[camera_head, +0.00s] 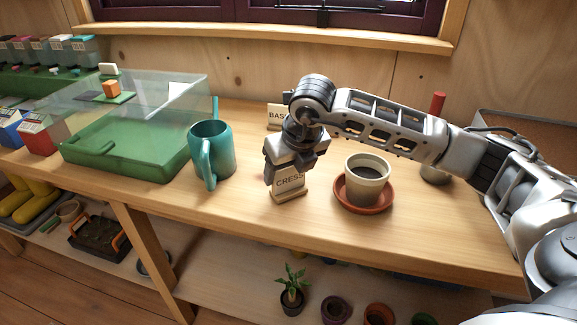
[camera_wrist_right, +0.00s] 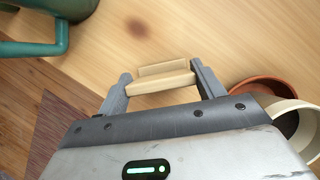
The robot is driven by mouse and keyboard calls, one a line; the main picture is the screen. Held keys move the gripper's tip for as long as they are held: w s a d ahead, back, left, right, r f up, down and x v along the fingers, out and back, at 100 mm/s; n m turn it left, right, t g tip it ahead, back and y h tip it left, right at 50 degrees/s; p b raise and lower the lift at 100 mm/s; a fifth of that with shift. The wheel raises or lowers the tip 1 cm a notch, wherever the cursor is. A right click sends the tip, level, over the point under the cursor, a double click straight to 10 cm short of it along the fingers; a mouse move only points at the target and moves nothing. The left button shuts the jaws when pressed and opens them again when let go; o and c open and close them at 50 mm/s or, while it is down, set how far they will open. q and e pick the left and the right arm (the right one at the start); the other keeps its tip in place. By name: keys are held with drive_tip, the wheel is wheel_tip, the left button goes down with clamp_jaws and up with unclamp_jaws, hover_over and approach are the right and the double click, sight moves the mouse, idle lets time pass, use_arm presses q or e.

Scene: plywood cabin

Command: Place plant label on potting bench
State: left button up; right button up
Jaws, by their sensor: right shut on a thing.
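The plant label (camera_head: 289,184) is a small wooden sign reading "CRESS" on a thicker base. It stands upright at the front part of the potting bench (camera_head: 240,225), between the teal mug and the potted cup. My right gripper (camera_head: 290,172) comes down over it from above and is shut on it. In the right wrist view the label (camera_wrist_right: 162,80) shows from above between the two fingers of the gripper (camera_wrist_right: 162,82). Its base looks to be on or very close to the bench top; I cannot tell which. My left gripper is out of view.
A teal mug (camera_head: 211,150) stands left of the label. A cream pot (camera_head: 367,178) on a terracotta saucer (camera_head: 345,197) stands right. A second sign (camera_head: 275,116) reading "BAS" is behind, partly hidden by my arm. A green clear-lidded tray (camera_head: 130,150) is at left.

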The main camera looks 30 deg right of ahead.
drive_tip(key=shift+f, duration=0.1)
drive_tip(key=shift+f, duration=0.15)
drive_tip(key=o, duration=0.9)
drive_tip(key=shift+o, duration=0.2)
